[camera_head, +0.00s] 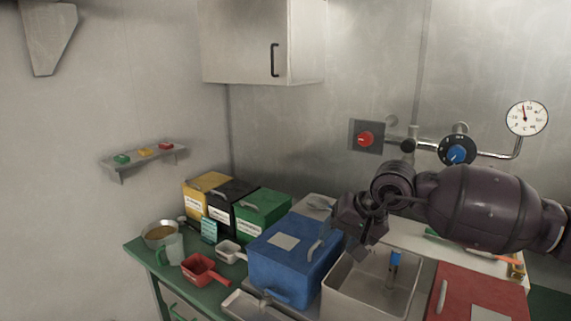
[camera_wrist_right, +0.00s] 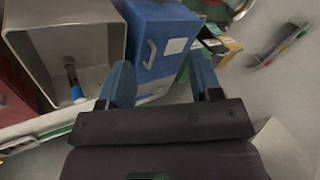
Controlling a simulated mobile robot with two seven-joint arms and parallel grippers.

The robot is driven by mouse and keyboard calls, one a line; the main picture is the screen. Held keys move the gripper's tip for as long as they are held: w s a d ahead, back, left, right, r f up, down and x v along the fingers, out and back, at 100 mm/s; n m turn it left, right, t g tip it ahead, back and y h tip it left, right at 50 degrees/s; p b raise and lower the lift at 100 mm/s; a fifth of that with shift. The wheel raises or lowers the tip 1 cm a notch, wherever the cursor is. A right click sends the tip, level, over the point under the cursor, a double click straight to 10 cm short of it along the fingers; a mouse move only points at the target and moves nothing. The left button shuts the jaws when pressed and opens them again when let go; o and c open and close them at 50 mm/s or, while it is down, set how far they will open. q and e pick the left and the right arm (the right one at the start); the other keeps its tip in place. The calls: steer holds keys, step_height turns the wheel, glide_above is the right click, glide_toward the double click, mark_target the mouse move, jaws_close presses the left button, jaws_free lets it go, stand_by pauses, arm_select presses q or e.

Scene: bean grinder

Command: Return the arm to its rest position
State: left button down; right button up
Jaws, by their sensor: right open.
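My right arm comes in from the right in the head view. Its gripper (camera_head: 360,238) hangs above the gap between the blue box (camera_head: 287,258) and the steel basin (camera_head: 349,290). In the right wrist view the two blue fingers of the gripper (camera_wrist_right: 162,84) stand well apart with nothing between them. The blue box also shows beyond the fingers there (camera_wrist_right: 160,38). A dark and blue cylindrical item stands in the basin (camera_head: 394,268). My left gripper is not in view.
Yellow (camera_head: 207,187), black (camera_head: 229,202) and green (camera_head: 263,208) bins stand at the back. A red scoop (camera_head: 200,268), a cup (camera_head: 173,250) and a bowl (camera_head: 159,233) sit on the left. A red box (camera_head: 475,291) stands right of the basin. Valve knobs (camera_head: 457,153) are on the wall.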

steer(key=s+a+r+m+t+y, duration=0.35)
steer(key=s+a+m+y, duration=0.75)
steer(key=m+y, duration=0.45)
steer(key=w+d+f+m+t+h, duration=0.15)
steer(key=d+m+t+h, duration=0.5)
steer(key=m, duration=0.85)
steer(key=d+f+m+t+h, duration=0.2)
steer(key=d+m+t+h, duration=0.45)
steer(key=m, duration=0.75)
steer(key=s+d+f+m+g+h, duration=0.4)
steer(key=d+f+m+h, duration=0.45)
steer(key=m, duration=0.45)
steer(key=s+d+f+m+g, duration=0.3)
steer(key=s+f+m+g, duration=0.35)
steer(key=s, duration=0.45)
steer(key=s+d+f+m+g, duration=0.3)
steer(key=s+f+m+g, duration=0.25)
steer(key=s+f, duration=0.35)
steer(key=w+f+t+b, duration=0.2)
steer(key=f+b, duration=0.3)
steer(key=f, duration=0.5)
steer(key=w+f+t+b, duration=0.2)
steer(key=f+t+b, duration=0.3)
steer(key=f, duration=0.6)
steer(key=shift+w+a+f, duration=0.15)
steer(key=shift+w, duration=0.2)
